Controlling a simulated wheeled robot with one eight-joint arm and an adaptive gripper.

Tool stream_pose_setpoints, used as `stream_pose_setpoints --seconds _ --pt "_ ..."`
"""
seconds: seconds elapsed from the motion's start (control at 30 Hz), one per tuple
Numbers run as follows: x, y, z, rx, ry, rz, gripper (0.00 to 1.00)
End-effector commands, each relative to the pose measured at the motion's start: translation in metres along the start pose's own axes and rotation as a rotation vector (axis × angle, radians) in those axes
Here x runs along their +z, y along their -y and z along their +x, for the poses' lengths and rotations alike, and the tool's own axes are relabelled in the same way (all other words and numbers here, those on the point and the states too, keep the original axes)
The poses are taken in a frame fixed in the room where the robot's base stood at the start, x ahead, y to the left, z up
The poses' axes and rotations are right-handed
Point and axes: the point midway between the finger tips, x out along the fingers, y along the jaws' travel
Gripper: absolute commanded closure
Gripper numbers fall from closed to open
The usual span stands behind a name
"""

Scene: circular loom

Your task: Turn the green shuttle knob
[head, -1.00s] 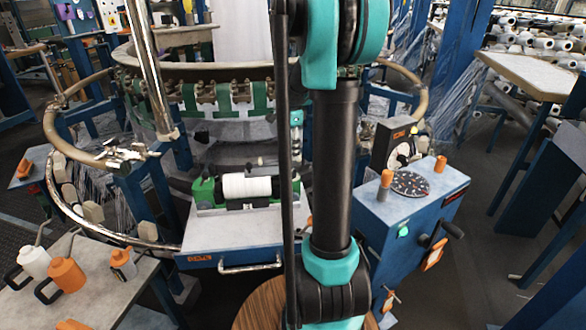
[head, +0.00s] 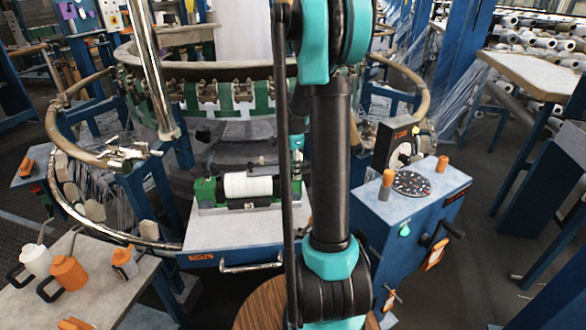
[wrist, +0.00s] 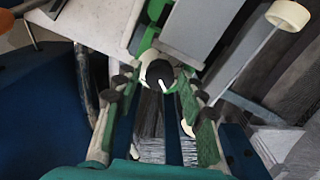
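The green shuttle (head: 204,190) carries a white bobbin and sits on the grey-topped table in front of the loom ring. In the wrist view, a dark round knob (wrist: 160,73) with a pale mark sits by green shuttle parts, beyond and between the fingertips. My gripper (wrist: 160,92) is open, its fingers spread either side of the knob's line, with no clear contact. In the head view my arm hides most of the gripper and the shuttle's right end.
A blue control box (head: 425,205) with a dial and crank stands right of my arm. The metal loom ring (head: 90,235) curves round the left. A side table (head: 95,290) holds orange and white bottles. A chrome post (head: 150,70) rises at left.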

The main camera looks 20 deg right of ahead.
Motion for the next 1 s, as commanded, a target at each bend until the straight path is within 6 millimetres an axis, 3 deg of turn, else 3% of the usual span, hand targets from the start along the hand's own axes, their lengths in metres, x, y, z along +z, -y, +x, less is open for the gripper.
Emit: stream_pose_setpoints --seconds 0.03,0.3,0.67,1.0 --pt "0.0 0.0 -0.0001 0.0 0.0 0.0 0.69" --pt "0.0 0.0 -0.0002 0.0 0.0 0.0 1.0" --pt "0.0 -0.0001 -0.0002 0.0 0.0 -0.067 1.0" --pt "-0.0001 -0.0003 -0.0003 0.0 0.0 -0.325 1.0"
